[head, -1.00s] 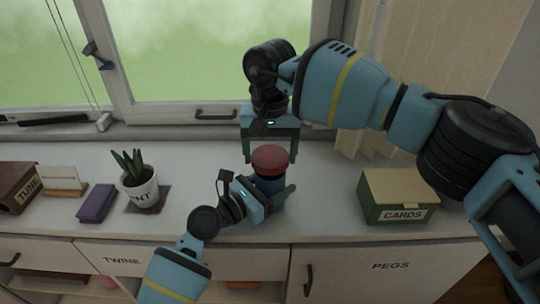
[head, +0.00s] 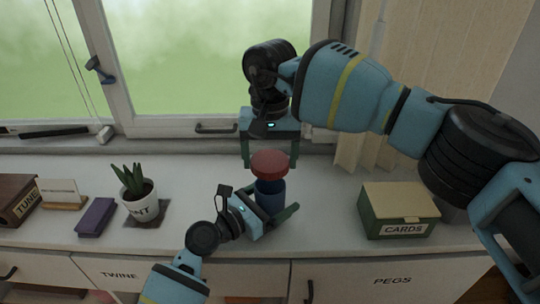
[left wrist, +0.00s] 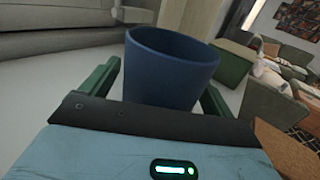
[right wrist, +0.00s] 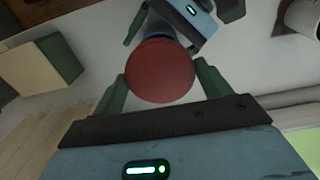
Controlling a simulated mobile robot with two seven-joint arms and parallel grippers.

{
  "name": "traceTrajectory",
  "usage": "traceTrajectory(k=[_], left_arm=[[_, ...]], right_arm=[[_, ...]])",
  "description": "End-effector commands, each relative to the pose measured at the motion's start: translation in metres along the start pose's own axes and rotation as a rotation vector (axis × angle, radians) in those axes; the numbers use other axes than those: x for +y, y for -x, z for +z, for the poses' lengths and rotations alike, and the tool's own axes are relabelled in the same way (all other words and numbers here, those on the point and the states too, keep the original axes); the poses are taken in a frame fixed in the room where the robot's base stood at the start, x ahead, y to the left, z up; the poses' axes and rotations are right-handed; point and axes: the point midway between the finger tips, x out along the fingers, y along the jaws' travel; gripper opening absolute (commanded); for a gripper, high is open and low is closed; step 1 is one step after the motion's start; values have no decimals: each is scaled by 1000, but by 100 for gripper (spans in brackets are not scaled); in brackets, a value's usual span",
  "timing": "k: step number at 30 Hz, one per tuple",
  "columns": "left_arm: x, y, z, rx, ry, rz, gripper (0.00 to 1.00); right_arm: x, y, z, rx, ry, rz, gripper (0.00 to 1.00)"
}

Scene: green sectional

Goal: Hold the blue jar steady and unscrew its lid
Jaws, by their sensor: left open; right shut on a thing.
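The blue jar (head: 270,194) stands upright on the white cabinet top. In the left wrist view the jar (left wrist: 168,80) shows its open mouth, with no lid on it. My right gripper (head: 270,167) points down from above and is shut on the red lid (head: 270,160), holding it just over the jar. The right wrist view shows the lid (right wrist: 160,72) between the fingers, covering most of the jar. My left gripper (head: 268,207) is open low at the near side of the jar, which is between its fingers; whether either finger touches it I cannot tell.
A green box marked CARDS (head: 398,210) stands to the right. A potted plant (head: 138,195), a purple block (head: 96,216), a card in a wooden stand (head: 62,194) and a brown box (head: 17,199) stand to the left. The window (head: 210,65) is behind.

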Motion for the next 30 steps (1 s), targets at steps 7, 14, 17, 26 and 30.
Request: traceTrajectory(k=[7, 14, 17, 26, 30], left_arm=[[0, 37, 0, 1, 0, 1, 88], [0, 83, -1, 2, -1, 1, 88], [0, 98, -1, 3, -1, 1, 88], [0, 117, -1, 2, 0, 0, 88], [0, 118, 0, 1, 0, 0, 88]], right_arm=[[0, 8, 0, 10, 0, 0, 49], [0, 8, 0, 10, 0, 0, 49], [0, 7, 0, 8, 0, 0, 49], [0, 4, 0, 5, 0, 0, 49], [0, 4, 0, 5, 0, 0, 49]])
